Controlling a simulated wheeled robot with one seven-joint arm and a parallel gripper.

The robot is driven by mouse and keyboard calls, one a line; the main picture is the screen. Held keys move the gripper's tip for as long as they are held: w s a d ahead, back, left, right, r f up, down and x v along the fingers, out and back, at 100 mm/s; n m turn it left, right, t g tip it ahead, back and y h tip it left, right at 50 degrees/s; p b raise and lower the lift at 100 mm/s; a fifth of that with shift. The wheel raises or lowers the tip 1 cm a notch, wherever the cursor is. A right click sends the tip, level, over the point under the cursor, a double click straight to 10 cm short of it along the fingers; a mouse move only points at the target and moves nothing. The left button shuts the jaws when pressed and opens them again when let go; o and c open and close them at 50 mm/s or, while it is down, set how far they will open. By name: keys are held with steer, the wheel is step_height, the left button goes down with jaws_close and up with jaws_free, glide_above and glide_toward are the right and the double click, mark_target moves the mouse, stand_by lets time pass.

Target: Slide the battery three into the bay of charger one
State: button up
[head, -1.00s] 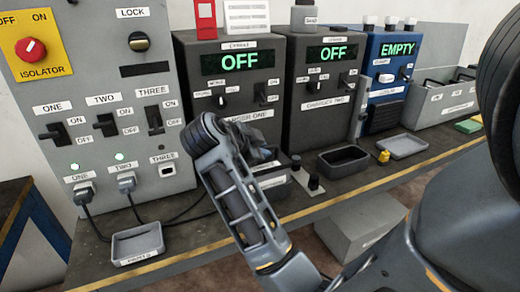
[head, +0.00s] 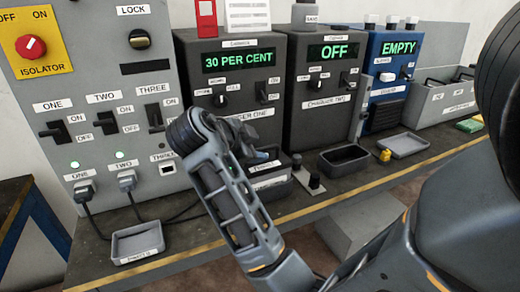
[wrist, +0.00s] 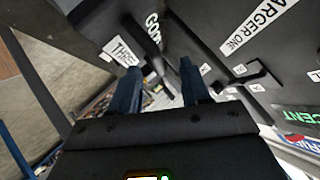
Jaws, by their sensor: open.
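Charger one (head: 238,55) is a dark box whose green display reads 30 PER CENT. Battery three is a dark block with a white THREE label (wrist: 120,50) in the wrist view, just ahead of my fingers and against charger one's lower front. It appears to be in the bay, but how deep it sits is hidden. In the head view the bay (head: 270,183) is partly covered by my wrist. My gripper (wrist: 160,70) is open, its two dark fingers apart with no object clearly held between them; in the head view its fingers are mostly hidden.
Charger two (head: 322,85), reading OFF, stands to the right, with an empty dark tray (head: 344,160) before it. A blue unit (head: 388,80) reads EMPTY. Cables and a grey tray (head: 137,242) lie at the left. The bench front edge has a yellow stripe.

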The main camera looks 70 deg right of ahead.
steer(key=shift+v, duration=2.35)
steer(key=shift+r, duration=0.1)
